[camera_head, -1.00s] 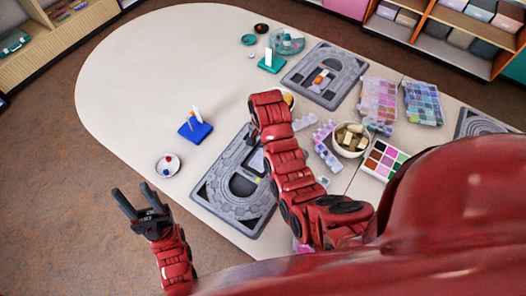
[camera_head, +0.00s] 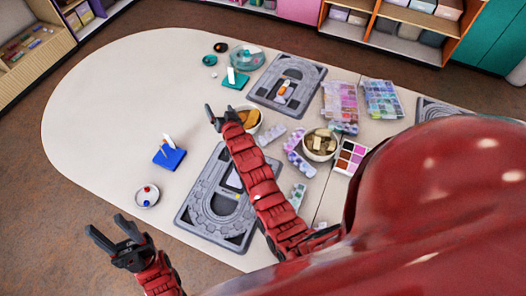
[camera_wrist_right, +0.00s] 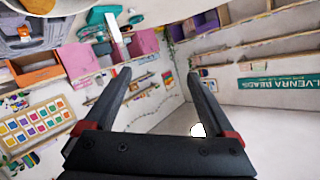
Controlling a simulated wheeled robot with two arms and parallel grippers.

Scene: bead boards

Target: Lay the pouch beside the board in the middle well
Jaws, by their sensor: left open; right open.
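The near grey bead board (camera_head: 188,210) lies at the table's front edge, partly covered by my right arm, with a small pale item (camera_head: 233,179) in its well. The far grey bead board (camera_head: 262,88) lies behind, with an orange and white item (camera_head: 283,90) in its middle. I cannot tell which item is the pouch. My right gripper (camera_head: 218,109) is open and empty over the table, left of a bowl (camera_head: 257,123) with orange contents; its open fingers show in the right wrist view (camera_wrist_right: 160,74). My left gripper (camera_head: 105,225) is open and empty beyond the table's front left edge.
A blue stand (camera_head: 170,160), a white dish (camera_head: 147,197) and a green stand (camera_head: 236,82) stand on the table. A bowl of pale pieces (camera_head: 320,143) and bead trays (camera_head: 339,100) are to the right. The table's left part (camera_head: 100,110) is clear.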

